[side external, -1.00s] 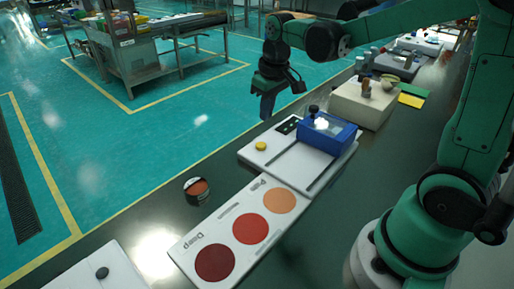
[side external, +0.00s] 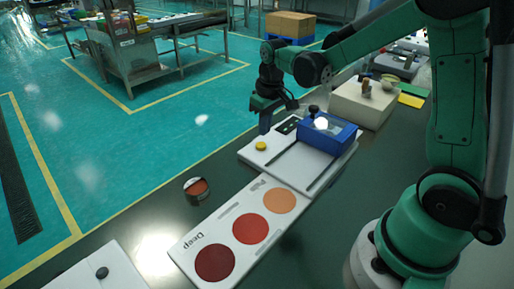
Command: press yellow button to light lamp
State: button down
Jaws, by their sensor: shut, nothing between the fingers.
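A round yellow button (side external: 261,146) sits near the left corner of a white panel (side external: 254,158). My gripper (side external: 264,130) is shut and empty, pointing down. In the picture its tips are just above the yellow button, with a small gap between them; I cannot tell the exact height. A blue box (side external: 330,133) with a bright spot on its top stands on the same panel; whether this is the lamp I cannot tell. A black knob (side external: 314,109) stands at its back edge.
A white board (side external: 205,236) with several red and orange circles lies in front of the panel. A small round tin (side external: 197,190) stands left of it. A cream block (side external: 364,103) is behind right. Dark table shows between them.

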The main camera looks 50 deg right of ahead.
aim_at(263, 146)
jog(key=shift+w+f, duration=0.1)
jog(key=shift+f, duration=1.5)
jog(key=shift+f, duration=0.5)
jog(key=shift+s+r, duration=0.3)
jog(key=shift+s, duration=0.45)
jog(key=shift+s+r, duration=0.25)
jog(key=shift+s, duration=0.5)
jog(key=shift+s+r, duration=0.15)
jog(key=shift+r, duration=1.25)
jog(key=shift+s+r, duration=0.1)
jog(key=shift+r, duration=1.3)
